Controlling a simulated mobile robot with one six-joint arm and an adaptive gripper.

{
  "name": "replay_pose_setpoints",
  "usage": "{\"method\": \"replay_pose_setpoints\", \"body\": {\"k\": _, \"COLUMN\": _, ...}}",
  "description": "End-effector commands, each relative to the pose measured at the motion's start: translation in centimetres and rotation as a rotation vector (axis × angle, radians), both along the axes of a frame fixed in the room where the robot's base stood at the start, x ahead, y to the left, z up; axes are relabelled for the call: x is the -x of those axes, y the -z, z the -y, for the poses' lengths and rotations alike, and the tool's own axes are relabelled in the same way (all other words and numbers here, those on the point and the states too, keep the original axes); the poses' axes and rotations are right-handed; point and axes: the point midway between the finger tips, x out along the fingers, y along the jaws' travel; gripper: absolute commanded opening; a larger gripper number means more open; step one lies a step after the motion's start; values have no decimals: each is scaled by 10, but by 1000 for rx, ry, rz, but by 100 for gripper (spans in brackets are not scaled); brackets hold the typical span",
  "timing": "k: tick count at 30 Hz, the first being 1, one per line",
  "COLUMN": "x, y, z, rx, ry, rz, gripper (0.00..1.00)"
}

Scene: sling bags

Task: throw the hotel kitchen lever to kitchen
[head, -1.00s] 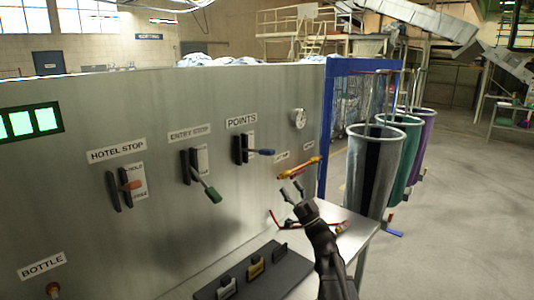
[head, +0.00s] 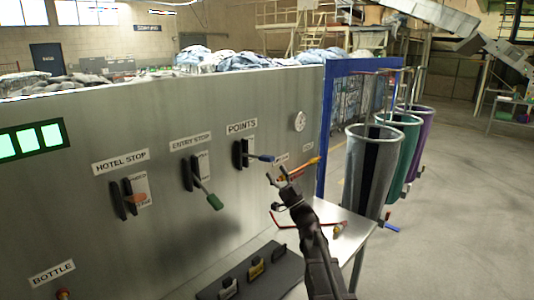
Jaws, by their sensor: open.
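Three levers stand on a grey metal panel (head: 60,200). The red-orange lever (head: 136,199) is under the HOTEL STOP sign (head: 120,161). The green-handled lever (head: 213,200) is under the ENTRY STOP sign (head: 191,141) and slants down to the right. The blue-handled lever (head: 262,157) is under the POINTS sign (head: 241,127) and sticks out to the right. I cannot read any kitchen marking on the small plates beside them. My gripper (head: 277,179) is open and empty, just below and right of the blue handle. It looks apart from it.
An orange-yellow bar (head: 304,168) is right behind my gripper. A metal table (head: 352,232) with a red-handled thing stands below. A dark rack (head: 236,279) is at the bottom. Tall grey (head: 371,190), green and purple bags stand right of the blue frame (head: 326,125).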

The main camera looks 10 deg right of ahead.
Motion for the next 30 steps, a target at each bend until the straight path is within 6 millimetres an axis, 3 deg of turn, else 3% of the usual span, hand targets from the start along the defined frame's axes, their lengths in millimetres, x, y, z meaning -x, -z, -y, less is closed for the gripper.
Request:
{"method": "replay_pose_setpoints", "body": {"k": 13, "x": -27, "y": -35, "z": -19, "rx": 1, "ry": 0, "rz": -1, "gripper": 77}}
{"method": "replay_pose_setpoints", "body": {"k": 30, "x": -33, "y": -40, "z": -24, "rx": -1, "ry": -1, "rz": 0, "gripper": 77}}
